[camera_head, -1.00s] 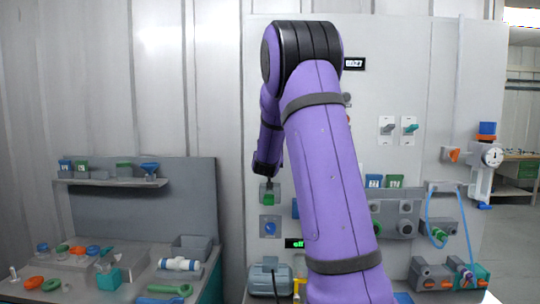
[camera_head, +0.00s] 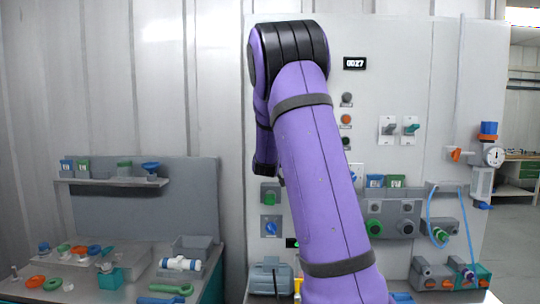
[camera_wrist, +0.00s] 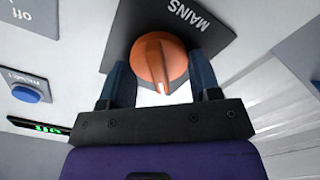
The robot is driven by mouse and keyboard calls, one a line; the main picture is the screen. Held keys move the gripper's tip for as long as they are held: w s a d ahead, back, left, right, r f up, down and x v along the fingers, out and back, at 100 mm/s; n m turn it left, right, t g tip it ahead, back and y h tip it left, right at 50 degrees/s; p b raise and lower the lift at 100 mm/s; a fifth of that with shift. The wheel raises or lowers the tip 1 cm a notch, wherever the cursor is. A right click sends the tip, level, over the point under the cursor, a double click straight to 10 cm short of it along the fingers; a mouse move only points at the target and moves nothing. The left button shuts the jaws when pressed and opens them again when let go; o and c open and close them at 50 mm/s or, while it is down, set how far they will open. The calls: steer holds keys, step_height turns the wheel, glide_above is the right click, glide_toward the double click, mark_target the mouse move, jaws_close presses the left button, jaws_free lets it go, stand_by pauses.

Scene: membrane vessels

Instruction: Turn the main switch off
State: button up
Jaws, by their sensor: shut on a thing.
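The main switch is an orange rotary knob (camera_wrist: 158,62) on a dark plate marked MAINS (camera_wrist: 188,18), which reads upside down in the wrist view. My gripper (camera_wrist: 161,65) has one finger on each side of the knob and is shut on it. The knob's raised grip bar points toward the gripper's palm. In the head view my purple arm hides the switch and most of the gripper.
A blue reset button (camera_wrist: 26,93) and a plate marked off (camera_wrist: 22,14) lie left of the knob in the wrist view. In the head view, a green button (camera_head: 269,198) and a blue knob (camera_head: 271,228) sit left of my arm. Two toggle switches (camera_head: 400,128) are at right.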

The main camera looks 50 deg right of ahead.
steer(key=o, duration=0.9)
steer(key=shift+c, duration=0.2)
steer(key=v, duration=1.1)
